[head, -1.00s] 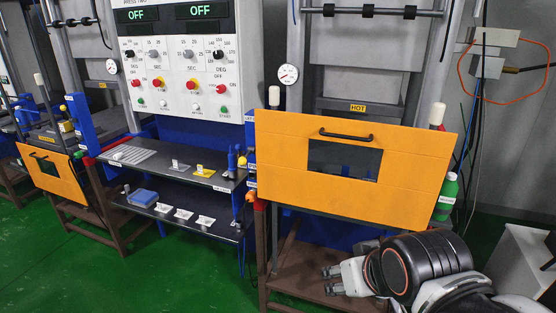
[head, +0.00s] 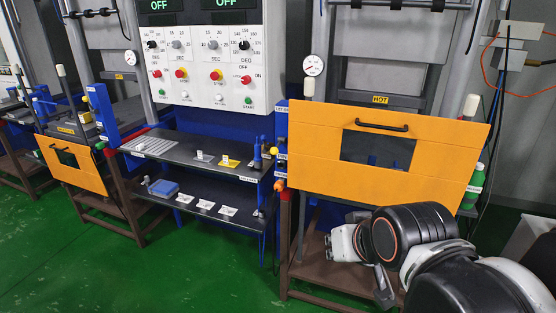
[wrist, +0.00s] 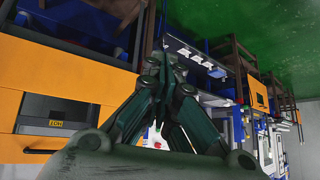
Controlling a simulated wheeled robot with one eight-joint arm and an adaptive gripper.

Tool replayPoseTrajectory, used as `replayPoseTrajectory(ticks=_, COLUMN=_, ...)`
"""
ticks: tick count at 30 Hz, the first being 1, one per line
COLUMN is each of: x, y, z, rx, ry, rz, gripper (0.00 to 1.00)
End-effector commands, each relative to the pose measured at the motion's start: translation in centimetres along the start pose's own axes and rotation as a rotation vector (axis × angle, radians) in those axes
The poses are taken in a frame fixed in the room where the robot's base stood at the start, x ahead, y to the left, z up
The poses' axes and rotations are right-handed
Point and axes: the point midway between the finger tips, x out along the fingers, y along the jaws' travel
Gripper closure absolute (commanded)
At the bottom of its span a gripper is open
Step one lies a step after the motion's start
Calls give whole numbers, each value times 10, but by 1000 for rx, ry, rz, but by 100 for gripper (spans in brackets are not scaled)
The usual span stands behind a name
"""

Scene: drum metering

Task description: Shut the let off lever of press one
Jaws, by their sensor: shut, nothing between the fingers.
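A small orange knob (head: 279,185) sits on the blue post at the left of the right press, below small labels.
A control panel (head: 200,60) stands between the presses, above a dark shelf (head: 185,150) with small pieces. A blue box (head: 163,188) is on the lower shelf. A green bottle (head: 474,187) stands at the right press. The green floor (head: 190,270) in front is clear.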

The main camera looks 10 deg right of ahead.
Motion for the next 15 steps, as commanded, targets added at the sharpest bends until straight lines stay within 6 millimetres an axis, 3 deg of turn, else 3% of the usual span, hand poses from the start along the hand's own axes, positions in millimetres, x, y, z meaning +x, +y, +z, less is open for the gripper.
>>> replayPoseTrajectory(ticks=3, x=8, y=-17, z=-43, rx=86, ry=68, rz=-48, gripper=100)
replayPoseTrajectory(ticks=15, x=42, y=-70, z=-174, rx=415, ry=279, rz=-241, gripper=100)
